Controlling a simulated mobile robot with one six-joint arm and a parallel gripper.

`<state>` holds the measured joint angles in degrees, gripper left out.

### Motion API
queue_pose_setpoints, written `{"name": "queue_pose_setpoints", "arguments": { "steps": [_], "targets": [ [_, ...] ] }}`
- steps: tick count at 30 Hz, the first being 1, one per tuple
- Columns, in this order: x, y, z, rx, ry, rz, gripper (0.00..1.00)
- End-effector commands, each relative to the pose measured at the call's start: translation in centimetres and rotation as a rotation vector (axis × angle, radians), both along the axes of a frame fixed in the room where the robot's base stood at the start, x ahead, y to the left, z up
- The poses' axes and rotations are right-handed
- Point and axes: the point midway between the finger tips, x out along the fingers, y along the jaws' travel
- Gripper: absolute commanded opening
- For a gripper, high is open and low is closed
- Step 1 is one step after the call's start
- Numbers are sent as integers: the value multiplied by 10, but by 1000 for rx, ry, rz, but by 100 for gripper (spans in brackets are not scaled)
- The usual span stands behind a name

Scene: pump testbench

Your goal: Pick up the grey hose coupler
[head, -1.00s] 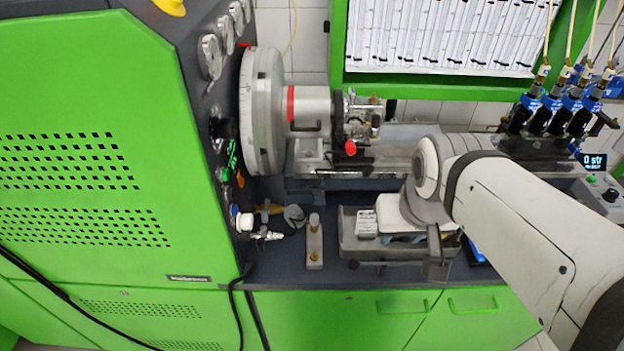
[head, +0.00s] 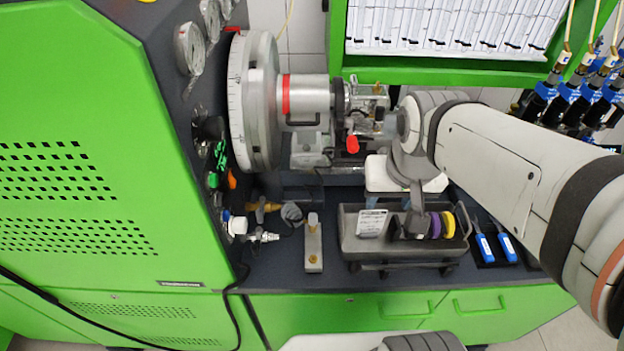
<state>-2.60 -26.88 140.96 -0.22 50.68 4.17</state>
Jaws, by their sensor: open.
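A dark grey rounded piece (head: 292,213), which looks like the grey hose coupler, is at the foot of the green test bench, beside a brass fitting (head: 263,207). It is small, and I cannot tell whether it is attached to that fitting. My gripper (head: 412,236) is open and points down at the grey tray (head: 350,246), well to the right of the coupler. The fingertips are small and overlap the tray's contents, so I cannot tell their height above it.
The tray holds a white label card (head: 371,222), a purple ring (head: 434,225) and a yellow ring (head: 462,220). A metal block with a brass pin (head: 313,245) stands between coupler and tray. A silver white-ended fitting (head: 240,226) sits left. Blue-handled tools (head: 484,247) lie right.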

Motion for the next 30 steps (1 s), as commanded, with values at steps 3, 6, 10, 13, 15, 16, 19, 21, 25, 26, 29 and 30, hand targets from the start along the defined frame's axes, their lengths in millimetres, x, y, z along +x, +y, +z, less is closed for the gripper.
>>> {"name": "queue_pose_setpoints", "arguments": {
  "steps": [3,6,10,13,15,16,19,21,25,26,29,30],
  "targets": [
    [31,18,-24,18,59,-33,47],
    [57,37,-46,30,103,-71,47],
    [87,63,-80,36,161,-123,47],
    [105,84,-109,35,201,-162,47],
    [115,97,-128,32,224,-186,47],
    [118,102,-135,31,232,-197,47],
    [126,115,-154,27,252,-220,47],
    [129,121,-162,25,261,-232,47],
    [132,125,-173,23,268,-243,47],
    [132,125,-176,24,268,-244,47],
    [132,125,-186,23,269,-244,47],
    [132,125,-191,23,268,-244,47]
  ]
}}
